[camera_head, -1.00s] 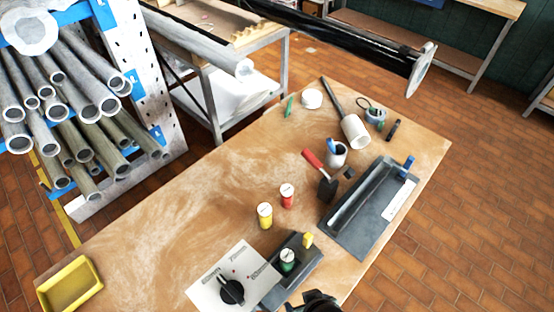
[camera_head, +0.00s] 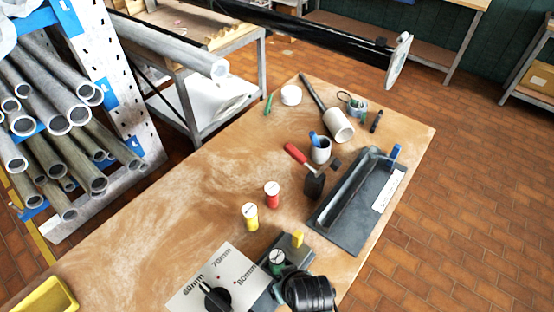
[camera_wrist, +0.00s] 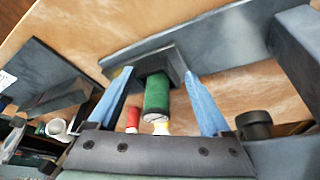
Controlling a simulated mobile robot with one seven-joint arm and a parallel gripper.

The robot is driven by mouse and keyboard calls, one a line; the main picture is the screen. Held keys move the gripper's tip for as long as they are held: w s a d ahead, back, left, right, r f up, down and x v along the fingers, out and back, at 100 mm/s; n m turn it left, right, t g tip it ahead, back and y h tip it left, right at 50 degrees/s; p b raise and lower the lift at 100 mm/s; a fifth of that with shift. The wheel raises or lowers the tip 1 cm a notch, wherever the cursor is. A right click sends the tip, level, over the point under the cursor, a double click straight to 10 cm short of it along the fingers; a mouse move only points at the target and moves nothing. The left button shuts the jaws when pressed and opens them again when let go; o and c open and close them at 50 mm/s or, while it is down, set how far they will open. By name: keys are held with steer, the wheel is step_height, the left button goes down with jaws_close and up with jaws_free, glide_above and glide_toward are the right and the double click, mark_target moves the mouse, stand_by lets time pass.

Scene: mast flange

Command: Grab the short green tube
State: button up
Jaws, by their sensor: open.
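The short green tube (camera_head: 277,262) has a pale round top and stands at the grey holder block (camera_head: 296,252) near the table's front edge. In the wrist view the green tube (camera_wrist: 157,95) lies between the two blue fingers, with a gap on each side. My gripper (camera_wrist: 158,76) is open and empty around it. In the head view only the dark end of my arm (camera_head: 310,290) shows, just right of the green tube; the fingers are hidden there.
A yellow tube (camera_head: 250,217) and a red tube (camera_head: 272,194) stand behind the holder. A white marked plate with a black knob (camera_head: 225,275) is left of it. A dark tray (camera_head: 345,235), a mallet (camera_head: 314,185) and a cup (camera_head: 320,152) are farther right. The table's left middle is clear.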

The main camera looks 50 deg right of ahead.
mark_target(279, 261)
steer(key=w+d, duration=0.1)
steer(key=w, duration=0.2)
steer(key=w+d+p, duration=0.1)
steer(key=w, duration=0.1)
steer(key=shift+d, duration=0.35)
steer(key=shift+w+f, duration=0.1)
steer(key=shift+f, duration=0.45)
jaws_close()
